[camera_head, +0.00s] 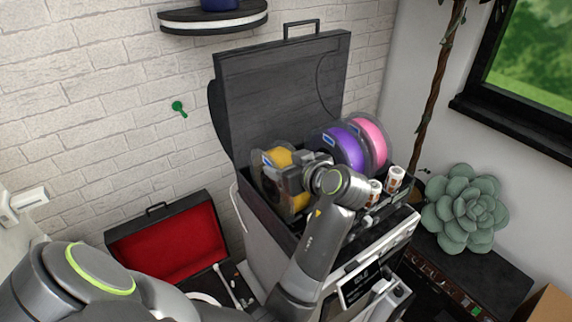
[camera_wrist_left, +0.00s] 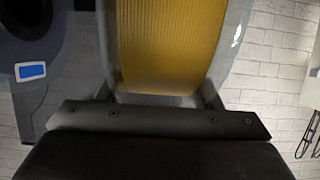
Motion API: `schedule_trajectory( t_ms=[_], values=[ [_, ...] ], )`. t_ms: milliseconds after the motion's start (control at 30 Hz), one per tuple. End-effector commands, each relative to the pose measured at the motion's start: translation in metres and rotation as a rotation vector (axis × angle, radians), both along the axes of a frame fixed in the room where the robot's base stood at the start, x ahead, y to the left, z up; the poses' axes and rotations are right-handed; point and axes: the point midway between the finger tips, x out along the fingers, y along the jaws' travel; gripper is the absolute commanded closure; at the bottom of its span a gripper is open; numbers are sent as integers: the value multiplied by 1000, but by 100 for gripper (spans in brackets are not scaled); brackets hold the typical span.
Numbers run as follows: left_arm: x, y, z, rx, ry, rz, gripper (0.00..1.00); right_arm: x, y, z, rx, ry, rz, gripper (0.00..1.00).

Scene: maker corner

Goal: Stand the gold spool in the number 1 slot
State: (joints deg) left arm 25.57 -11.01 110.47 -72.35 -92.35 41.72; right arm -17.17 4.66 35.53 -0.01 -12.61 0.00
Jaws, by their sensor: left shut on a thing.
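The gold spool (camera_head: 279,157) stands upright with clear flanges at the left end of the open dark case (camera_head: 262,222). My left gripper (camera_head: 296,178) is shut on the gold spool, reaching it from the front right. The gold winding also fills the upper middle of the left wrist view (camera_wrist_left: 170,45), just beyond the gripper (camera_wrist_left: 160,120). The purple spool (camera_head: 341,150) and the pink spool (camera_head: 371,140) stand in the case to its right. The number 1 slot cannot be made out, and the gold spool's lower edge is hidden. My right gripper is out of view.
The case's raised lid (camera_head: 270,90) stands behind the spools. White and red cylinders (camera_head: 395,178) stand at the case's right front. A red-lined box (camera_head: 168,245) lies open at the lower left. A succulent (camera_head: 465,210) is on the right.

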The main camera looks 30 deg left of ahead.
Motion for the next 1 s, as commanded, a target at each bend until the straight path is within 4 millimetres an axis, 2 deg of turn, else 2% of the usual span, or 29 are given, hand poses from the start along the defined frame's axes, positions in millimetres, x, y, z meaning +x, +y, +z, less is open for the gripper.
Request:
schedule_trajectory(
  t_ms=[467, 500, 700, 1000],
  values=[
    [0, 0, -2, 3, -5, -1, 100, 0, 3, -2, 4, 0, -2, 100],
    [0, 0, -2, 3, -5, -1, 38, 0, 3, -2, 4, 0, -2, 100],
    [0, 0, -3, 2, -3, 0, 16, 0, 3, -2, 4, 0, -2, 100],
    [0, 0, -5, -2, 4, -1, 16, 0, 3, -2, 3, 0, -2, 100]
  ],
)
